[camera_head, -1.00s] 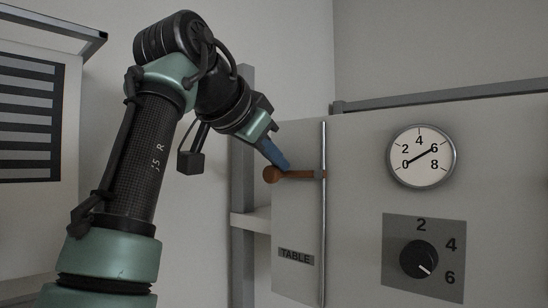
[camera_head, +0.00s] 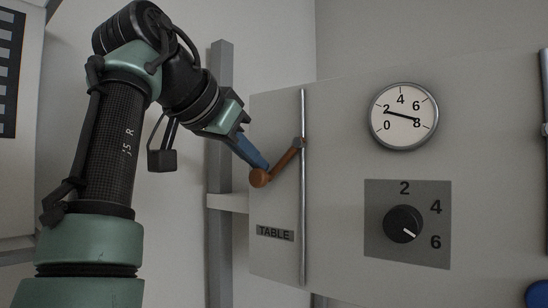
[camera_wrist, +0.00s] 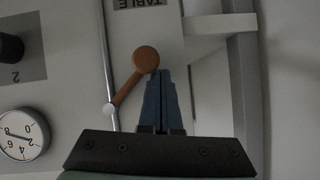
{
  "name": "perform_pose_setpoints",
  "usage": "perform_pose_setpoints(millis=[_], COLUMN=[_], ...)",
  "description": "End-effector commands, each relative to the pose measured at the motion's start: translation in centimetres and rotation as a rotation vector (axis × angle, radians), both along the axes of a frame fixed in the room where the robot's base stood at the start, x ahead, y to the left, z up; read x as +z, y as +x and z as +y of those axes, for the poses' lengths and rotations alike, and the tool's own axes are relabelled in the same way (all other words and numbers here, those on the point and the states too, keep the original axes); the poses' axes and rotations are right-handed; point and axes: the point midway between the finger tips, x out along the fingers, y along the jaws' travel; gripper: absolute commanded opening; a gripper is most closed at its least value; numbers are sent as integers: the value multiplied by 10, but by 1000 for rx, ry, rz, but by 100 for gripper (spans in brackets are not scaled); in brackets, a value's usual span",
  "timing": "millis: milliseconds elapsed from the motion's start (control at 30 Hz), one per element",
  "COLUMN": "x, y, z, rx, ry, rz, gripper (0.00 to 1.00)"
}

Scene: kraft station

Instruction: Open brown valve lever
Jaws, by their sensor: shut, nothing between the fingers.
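The brown valve lever (camera_head: 283,163) is mounted on a thin vertical pipe on the grey panel. It slants down and left from its pivot on the pipe to its round knob end. My gripper (camera_head: 266,168) has blue fingers, which are closed together. Their tips are at the upper side of the knob, seemingly touching it. In the wrist view, which looks upside down, the lever (camera_wrist: 130,82) shows its knob beside the tips of my shut gripper (camera_wrist: 160,72). Nothing is held between the fingers.
A round gauge (camera_head: 404,116) and a black dial knob (camera_head: 403,224) sit on the panel (camera_head: 340,200) to the right. A "TABLE" label (camera_head: 275,233) is below the lever. A grey frame post (camera_head: 219,120) stands left of the panel. A blue object (camera_head: 539,294) shows at the lower right.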

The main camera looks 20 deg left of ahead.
Motion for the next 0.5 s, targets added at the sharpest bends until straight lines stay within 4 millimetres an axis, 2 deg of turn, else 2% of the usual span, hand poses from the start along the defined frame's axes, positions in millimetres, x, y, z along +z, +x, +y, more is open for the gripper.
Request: perform_pose_setpoints(millis=[300, 500], x=[-20, -24], y=[-3, -5], z=[-8, -13], rx=[-1, 0], ry=[2, 1], rz=[0, 0], gripper=[0, 0])
